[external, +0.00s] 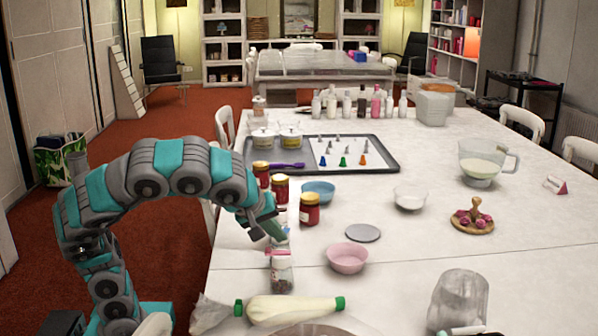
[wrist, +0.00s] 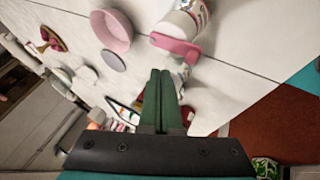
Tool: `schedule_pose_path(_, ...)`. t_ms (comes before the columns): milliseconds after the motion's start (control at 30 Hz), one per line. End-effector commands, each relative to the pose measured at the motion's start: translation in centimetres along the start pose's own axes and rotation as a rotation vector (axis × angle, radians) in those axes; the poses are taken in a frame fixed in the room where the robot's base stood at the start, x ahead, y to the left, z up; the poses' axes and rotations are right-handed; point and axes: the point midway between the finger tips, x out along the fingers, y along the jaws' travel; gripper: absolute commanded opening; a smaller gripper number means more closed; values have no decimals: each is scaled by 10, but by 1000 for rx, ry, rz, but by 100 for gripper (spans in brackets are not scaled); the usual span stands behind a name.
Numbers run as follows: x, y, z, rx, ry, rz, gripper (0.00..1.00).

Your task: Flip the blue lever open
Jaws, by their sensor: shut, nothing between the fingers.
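I cannot make out a blue lever in either view. My gripper (external: 279,235) is shut and empty, low over the near left part of the white table. Its two green fingers lie together in the wrist view (wrist: 160,74). A clear jar with a pink lid (external: 281,272) stands just in front of it; its pink lid (wrist: 175,46) lies just beyond the fingertips in the wrist view. Another small jar (wrist: 182,72) is partly hidden beside the fingers. Whether the fingers touch either jar I cannot tell.
A pink bowl (external: 348,258), a grey disc (external: 363,233) and a blue bowl (external: 318,191) are close by. Red jars (external: 309,210) stand behind the gripper. A piping bag (external: 295,308) lies at the front.

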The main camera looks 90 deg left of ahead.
Motion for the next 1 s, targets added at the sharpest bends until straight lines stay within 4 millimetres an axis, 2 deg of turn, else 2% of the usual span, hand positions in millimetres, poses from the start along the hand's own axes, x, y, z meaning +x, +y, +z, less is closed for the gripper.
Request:
schedule_pose_path(133,-13,-18,7,1,-1,2,0)
schedule_pose_path(500,-60,-8,11,1,-1,4,0)
schedule_pose_path(767,-84,-6,14,2,-1,-3,0)
schedule_pose_path(833,-98,-2,13,3,-1,-1,0)
schedule_pose_path(1000,-109,-2,15,2,0,1,0)
